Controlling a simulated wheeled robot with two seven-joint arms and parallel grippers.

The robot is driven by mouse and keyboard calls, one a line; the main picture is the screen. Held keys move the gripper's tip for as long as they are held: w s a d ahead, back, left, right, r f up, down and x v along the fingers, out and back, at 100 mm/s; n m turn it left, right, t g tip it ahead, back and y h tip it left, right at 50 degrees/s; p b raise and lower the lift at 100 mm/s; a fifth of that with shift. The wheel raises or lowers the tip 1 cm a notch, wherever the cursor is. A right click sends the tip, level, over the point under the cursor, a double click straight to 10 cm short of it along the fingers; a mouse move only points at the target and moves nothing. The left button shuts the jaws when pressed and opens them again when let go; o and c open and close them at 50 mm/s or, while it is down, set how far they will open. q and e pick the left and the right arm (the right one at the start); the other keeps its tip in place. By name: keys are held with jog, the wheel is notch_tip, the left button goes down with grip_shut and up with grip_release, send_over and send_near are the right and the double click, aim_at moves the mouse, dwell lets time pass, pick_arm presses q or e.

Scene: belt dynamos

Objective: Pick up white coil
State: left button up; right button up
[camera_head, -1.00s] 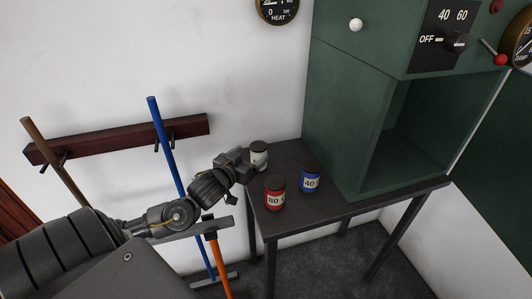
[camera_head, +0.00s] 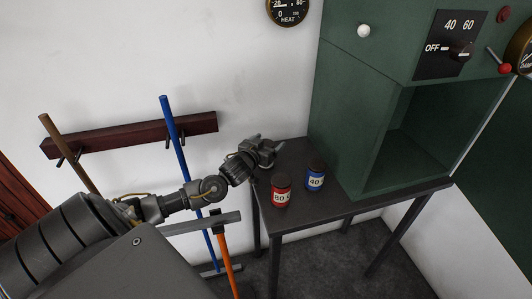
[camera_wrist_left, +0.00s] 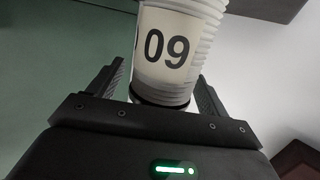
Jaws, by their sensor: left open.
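The white coil (camera_wrist_left: 178,40) fills the upper middle of the left wrist view. It has ribbed white sides, a pale label whose number appears upside down, and a dark end. My left gripper (camera_head: 268,149) is open, with one finger on each side of the coil and visible gaps between fingers and coil. My right gripper is in neither view.
A red coil (camera_head: 281,191) marked 80 and a blue coil (camera_head: 315,176) marked 40 stand on the dark table (camera_head: 345,203), right of the gripper. A green cabinet (camera_head: 350,130) rises behind. Tools hang from a wall rack (camera_head: 100,142) at left.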

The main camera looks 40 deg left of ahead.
pick_arm(q)
jog(key=shift+w, duration=0.2)
jog(key=c, duration=1.4)
jog(key=shift+o, duration=0.2)
jog(key=shift+r, duration=0.1)
